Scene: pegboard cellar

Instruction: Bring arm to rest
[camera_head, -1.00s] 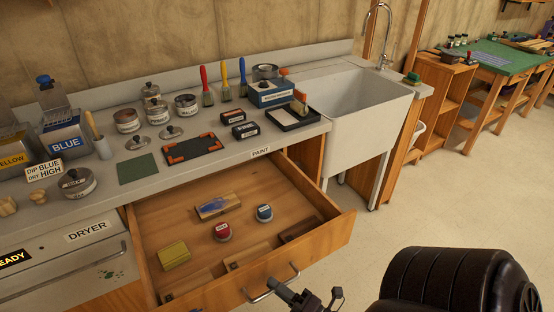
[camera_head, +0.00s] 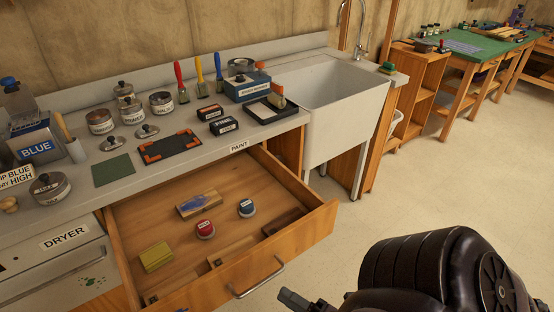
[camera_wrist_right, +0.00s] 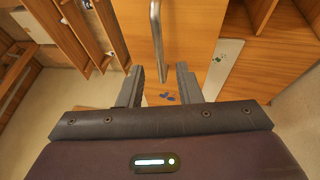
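My right gripper (camera_head: 302,304) shows at the bottom edge of the head view, beside the handle of the open drawer; its dark arm fills the lower right. In the right wrist view its two fingers (camera_wrist_right: 160,88) are apart with nothing held between them. The metal drawer handle (camera_wrist_right: 156,35) lies beyond the fingertips there, and also shows in the head view (camera_head: 258,281). The wooden drawer (camera_head: 142,216) is pulled out below the counter. My left gripper is out of view.
The drawer holds a yellow block (camera_head: 156,257), a red-lidded tin (camera_head: 205,229), a blue-lidded tin (camera_head: 246,208) and wooden blocks. Tins and brushes stand on the counter (camera_head: 80,203). A sink (camera_head: 340,105) adjoins it. The floor (camera_head: 440,180) on the right is clear.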

